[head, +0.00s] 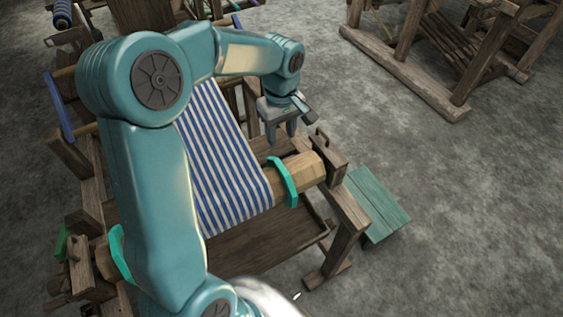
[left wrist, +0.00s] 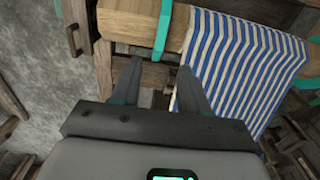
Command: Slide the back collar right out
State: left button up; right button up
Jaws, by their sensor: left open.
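A teal collar (head: 282,180) sits around the wooden cloth beam (head: 308,167), just right of the blue-and-white striped cloth (head: 222,150). In the left wrist view this collar (left wrist: 162,30) crosses the beam (left wrist: 122,22) beyond my fingertips. A second teal collar (head: 119,252) is at the beam's left end, partly hidden by my arm. My left gripper (head: 281,137) is open and empty, pointing down above and behind the right collar, apart from it. It also shows in the left wrist view (left wrist: 158,66). My right gripper is not in view.
A wooden end post with a handle (head: 322,138) stands just right of the beam end. Another wooden frame (head: 405,80) stands at the upper right. The grey floor between is clear.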

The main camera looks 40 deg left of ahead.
aim_at(282, 167)
pick_arm(q)
jog(key=f, duration=0.8)
jog(key=f+p, duration=0.1)
jog(key=f, duration=0.3)
jog(key=shift+s+d+f, duration=0.1)
jog(key=shift+s+d, duration=0.15)
jog(key=shift+d, duration=0.15)
jog(key=shift+a+f, duration=0.1)
jog(key=shift+f, duration=0.35)
grip_shut()
